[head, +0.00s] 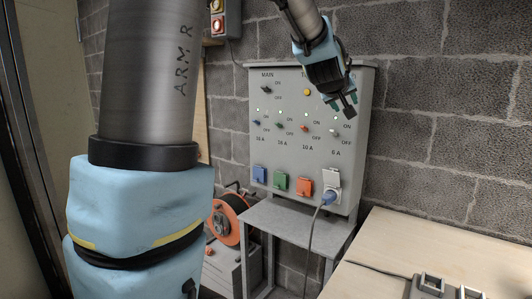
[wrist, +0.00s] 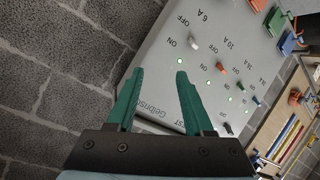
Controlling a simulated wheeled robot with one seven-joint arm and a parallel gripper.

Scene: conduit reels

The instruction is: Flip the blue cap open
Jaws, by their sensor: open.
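The blue cap (head: 259,174) is at the left end of the row of sockets low on the grey panel (head: 297,150). It appears shut. In the wrist view the blue cap (wrist: 289,43) is small, near the right edge. My gripper (head: 348,108) is in front of the upper right of the panel, up and to the right of the cap and well apart from it. In the wrist view my gripper (wrist: 160,74) has its green fingers spread, with nothing between them.
A green cap (head: 280,181) and an orange cap (head: 304,188) sit beside the blue one. A blue plug (head: 328,197) with a hanging cord is in the rightmost socket. Below are a grey shelf (head: 300,226) and an orange reel (head: 224,225). A wooden table (head: 405,245) stands at right.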

